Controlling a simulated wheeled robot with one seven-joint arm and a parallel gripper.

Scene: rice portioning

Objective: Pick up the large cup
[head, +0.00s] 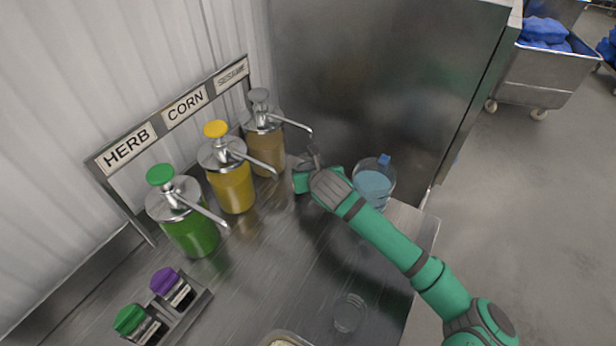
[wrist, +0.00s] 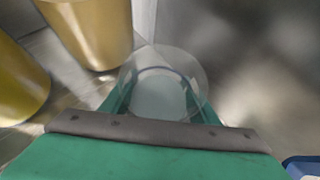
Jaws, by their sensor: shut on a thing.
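The large cup (wrist: 160,72) is clear and round, seen from above in the wrist view between my green fingers. My gripper (wrist: 160,102) is shut on it, with one finger on each side. In the head view my gripper (head: 308,172) is at the back of the steel counter, to the right of the grey-topped pump bottle. There the cup is mostly hidden or too faint to make out. A smaller clear cup (head: 350,314) stands on the counter near the front, apart from my gripper.
Pump bottles with green (head: 190,225), yellow (head: 232,188) and grey (head: 266,145) tops line the left. A pale blue water container (head: 375,186) stands right of my gripper. A rack with purple and green lids (head: 205,300) is front left. A steel panel (head: 380,80) rises behind.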

